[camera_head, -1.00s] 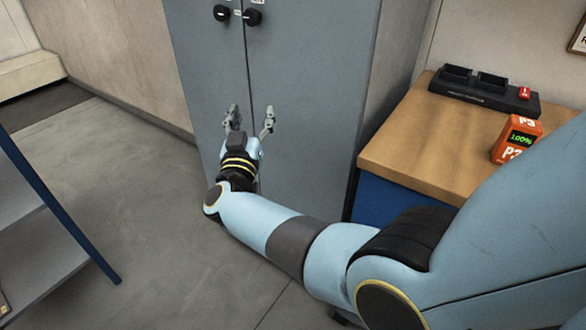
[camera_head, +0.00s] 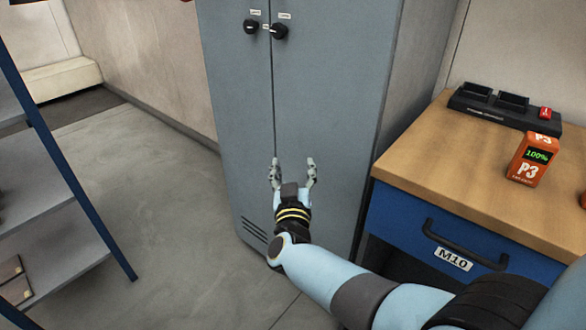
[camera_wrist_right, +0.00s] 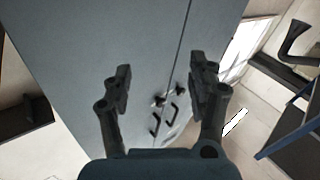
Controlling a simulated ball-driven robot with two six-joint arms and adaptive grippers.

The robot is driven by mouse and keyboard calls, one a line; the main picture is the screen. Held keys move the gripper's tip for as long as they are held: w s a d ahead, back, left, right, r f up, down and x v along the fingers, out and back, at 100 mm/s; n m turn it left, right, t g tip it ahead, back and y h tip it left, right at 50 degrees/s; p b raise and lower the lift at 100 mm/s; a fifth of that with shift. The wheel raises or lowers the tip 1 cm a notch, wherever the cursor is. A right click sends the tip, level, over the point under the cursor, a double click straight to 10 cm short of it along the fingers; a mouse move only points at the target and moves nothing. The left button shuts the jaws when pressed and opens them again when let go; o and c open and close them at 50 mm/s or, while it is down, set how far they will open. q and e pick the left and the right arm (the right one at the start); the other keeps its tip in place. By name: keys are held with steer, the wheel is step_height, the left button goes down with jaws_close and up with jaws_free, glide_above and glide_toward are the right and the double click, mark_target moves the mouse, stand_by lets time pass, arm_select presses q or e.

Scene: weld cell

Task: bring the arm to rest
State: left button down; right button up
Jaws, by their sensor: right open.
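My right arm reaches in from the lower right in the head view. Its gripper (camera_head: 293,174) is open, with its two fingers apart and nothing between them. It appears in front of the lower part of a closed grey cabinet (camera_head: 330,90). In the right wrist view the open gripper (camera_wrist_right: 160,88) frames the cabinet's face (camera_wrist_right: 90,40), with empty space between the fingers. I cannot tell the gap between the fingertips and the doors. My left gripper is not in view.
At the right stands a wooden-topped bench (camera_head: 420,150) with a blue drawer (camera_head: 400,215). A black charger (camera_head: 500,108) and an orange P3 battery (camera_head: 530,160) sit on it. A blue-framed shelf (camera_head: 60,190) stands at the left. The floor (camera_head: 170,210) between is clear.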

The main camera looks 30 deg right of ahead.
steer(key=s+f+n+g+y+b, duration=0.3)
steer(key=s+f+n+g+y, duration=0.35)
steer(key=s+f, duration=2.2)
steer(key=s+d+f+m+g+y, duration=0.1)
steer(key=s+f+g, duration=0.3)
steer(key=s, duration=0.8)
steer(key=s+f+m+g+y, duration=0.1)
steer(key=s+f+g, duration=0.4)
steer(key=s, duration=0.8)
step_height(320, 180, down, 2)
steer(key=shift+s+d+f, duration=0.2)
steer(key=shift+s+d, duration=0.05)
steer(key=shift+d, duration=0.15)
